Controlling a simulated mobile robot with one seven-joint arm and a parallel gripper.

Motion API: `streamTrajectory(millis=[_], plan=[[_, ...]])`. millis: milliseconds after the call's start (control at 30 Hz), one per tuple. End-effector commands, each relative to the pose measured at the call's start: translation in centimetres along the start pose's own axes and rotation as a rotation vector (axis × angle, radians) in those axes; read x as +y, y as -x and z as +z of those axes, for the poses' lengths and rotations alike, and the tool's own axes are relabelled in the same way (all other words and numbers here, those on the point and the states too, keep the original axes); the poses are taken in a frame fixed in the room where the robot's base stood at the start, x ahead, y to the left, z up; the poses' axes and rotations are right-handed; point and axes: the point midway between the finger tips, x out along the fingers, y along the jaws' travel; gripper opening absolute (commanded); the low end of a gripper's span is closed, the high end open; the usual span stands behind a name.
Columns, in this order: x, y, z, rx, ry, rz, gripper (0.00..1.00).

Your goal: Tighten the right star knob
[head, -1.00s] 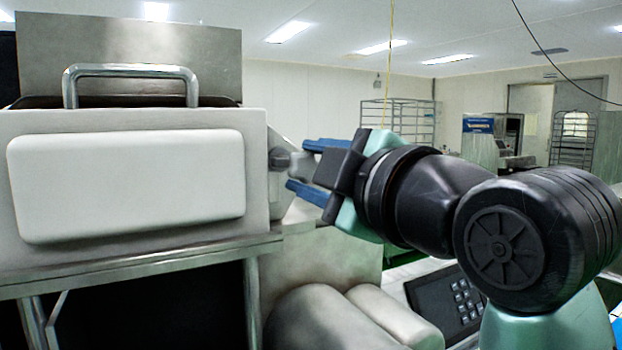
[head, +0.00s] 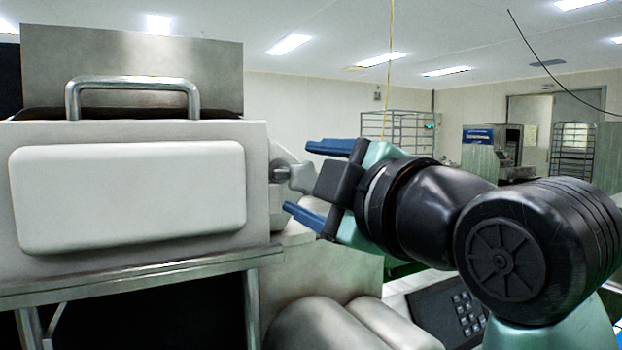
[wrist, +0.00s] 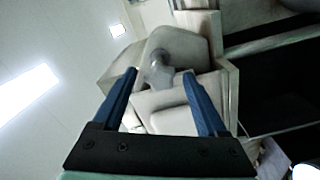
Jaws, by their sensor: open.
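The right star knob (head: 296,176) is a grey knob on the right side of the machine housing. In the head view it lies between my open fingers, partly hidden by the housing edge. My gripper (head: 298,179) has blue fingers spread above and below the knob, reaching in from the right. In the wrist view the grey knob (wrist: 160,72) shows between and just beyond the fingertips of my gripper (wrist: 160,74). I see a gap between each finger and the knob; the exact depth is unclear.
The machine's white front panel (head: 130,192) and metal handle (head: 132,84) are left of the knob. Rounded covers (head: 325,325) and a keypad panel (head: 450,305) lie below my arm. The space above my gripper is open.

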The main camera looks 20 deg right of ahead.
Motion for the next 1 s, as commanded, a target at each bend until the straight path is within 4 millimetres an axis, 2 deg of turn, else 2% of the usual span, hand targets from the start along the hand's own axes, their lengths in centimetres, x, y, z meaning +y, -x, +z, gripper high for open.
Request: streamTrajectory(millis=[133,267,500,700,833,1000], plan=[[0.0,0.5,0.1,-0.001,0.0,0.002,0.75],[0.0,2.3,0.1,-0.001,0.001,0.004,0.75],[0.0,7.7,0.1,-0.002,0.002,0.004,0.75],[0.1,11.3,0.1,-0.001,0.001,0.003,0.75],[0.0,12.5,0.0,-0.001,0.001,0.002,0.75],[0.0,13.0,0.0,0.0,0.0,-0.001,0.75]])
